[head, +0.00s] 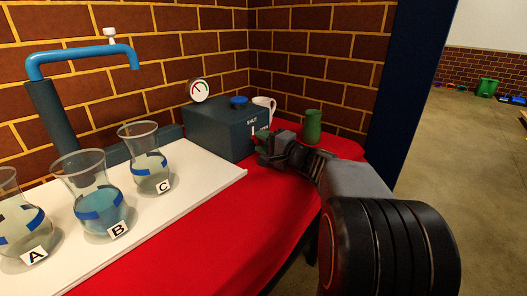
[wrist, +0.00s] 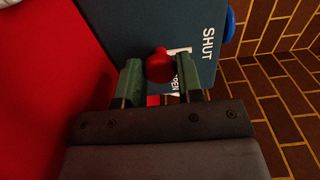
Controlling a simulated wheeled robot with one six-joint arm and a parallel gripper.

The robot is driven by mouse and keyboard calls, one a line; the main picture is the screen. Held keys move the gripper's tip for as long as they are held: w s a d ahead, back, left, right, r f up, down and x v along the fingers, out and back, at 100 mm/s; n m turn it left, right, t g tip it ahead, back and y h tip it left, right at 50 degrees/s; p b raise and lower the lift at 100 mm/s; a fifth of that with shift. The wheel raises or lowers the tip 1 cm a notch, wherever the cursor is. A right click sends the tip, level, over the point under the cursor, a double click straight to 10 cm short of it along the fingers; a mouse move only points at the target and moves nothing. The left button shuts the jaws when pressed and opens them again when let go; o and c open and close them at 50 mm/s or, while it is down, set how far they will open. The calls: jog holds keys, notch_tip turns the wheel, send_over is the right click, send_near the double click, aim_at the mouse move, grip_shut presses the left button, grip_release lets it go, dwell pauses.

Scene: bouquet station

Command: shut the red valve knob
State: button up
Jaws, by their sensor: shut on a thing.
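The red valve knob (wrist: 159,66) shows in the wrist view on the face of a dark blue-grey box (wrist: 135,22). A white label reads SHUT, with OPEN partly hidden by a finger. My gripper (wrist: 158,82) has its two green fingers on either side of the knob, shut on it. In the head view my gripper (head: 265,148) is at the front right of the box (head: 217,131). The knob is hidden there behind my gripper.
A pressure gauge (head: 199,91) and blue cap (head: 239,102) sit on the box. A white mug (head: 265,104) and green cup (head: 313,126) stand nearby. Vases A (head: 20,230), B (head: 98,205) and C (head: 151,172) stand on a white board (head: 190,213) beneath a blue tap (head: 85,53).

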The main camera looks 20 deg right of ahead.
dwell(0.4)
jog(key=o, duration=0.9)
jog(key=shift+s, duration=0.1)
jog(key=p+v, duration=0.2)
jog(key=v, duration=1.1)
jog(key=shift+s+d+p, duration=0.1)
jog(key=shift+s+p, duration=0.15)
jog(key=shift+p, duration=0.1)
